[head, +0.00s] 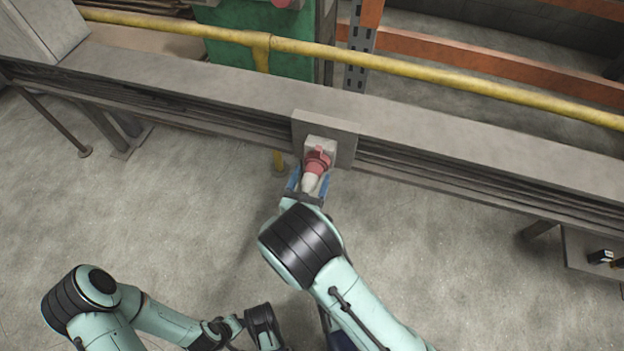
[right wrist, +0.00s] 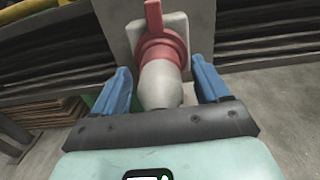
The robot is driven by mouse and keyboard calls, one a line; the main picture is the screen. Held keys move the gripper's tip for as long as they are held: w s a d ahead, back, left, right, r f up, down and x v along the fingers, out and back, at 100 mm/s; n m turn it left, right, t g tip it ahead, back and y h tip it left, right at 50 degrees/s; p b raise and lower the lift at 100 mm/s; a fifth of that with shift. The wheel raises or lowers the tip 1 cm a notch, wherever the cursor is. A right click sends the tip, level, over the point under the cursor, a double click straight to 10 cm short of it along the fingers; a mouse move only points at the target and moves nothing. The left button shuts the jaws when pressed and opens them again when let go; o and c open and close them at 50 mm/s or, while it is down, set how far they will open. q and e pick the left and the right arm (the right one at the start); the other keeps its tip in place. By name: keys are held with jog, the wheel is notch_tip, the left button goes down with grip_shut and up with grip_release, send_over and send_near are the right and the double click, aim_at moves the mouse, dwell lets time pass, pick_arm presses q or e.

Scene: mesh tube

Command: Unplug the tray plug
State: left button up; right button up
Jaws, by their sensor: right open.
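The plug has a white body (head: 311,183) and a red collar (head: 318,161). It sits against a pale socket box (head: 327,146) on a grey plate on the long rail. My right gripper (head: 309,180) is open, its blue fingers on either side of the plug's white body. In the right wrist view, the white body (right wrist: 160,86) lies between the fingers of my right gripper (right wrist: 160,66) with gaps on both sides, and the red collar (right wrist: 160,48) is just beyond. My left gripper (head: 262,322) is low in the head view, away from the plug; its jaws are unclear.
The long grey rail (head: 210,92) crosses the head view, with a yellow pipe (head: 420,75) behind it. A green panel (head: 240,35) and orange beams (head: 470,60) stand farther back. A small connector (head: 600,257) sits at the right. The concrete floor (head: 150,210) in front is clear.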

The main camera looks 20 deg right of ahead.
jog(key=shift+w+d+r, duration=0.25)
jog(key=shift+w+d, duration=0.1)
jog(key=shift+d, duration=0.05)
jog(key=shift+d+p, duration=0.1)
jog(key=shift+p, duration=0.35)
dwell(0.7)
grip_shut()
dwell(0.3)
jog(key=shift+s, duration=0.15)
jog(key=shift+s+a+f+p, duration=0.1)
jog(key=shift+s+a+p, duration=0.25)
jog(key=shift+s+a, duration=0.1)
jog(key=shift+p+v, duration=0.6)
jog(key=shift+v, duration=1.75)
jog(key=shift+f, duration=0.15)
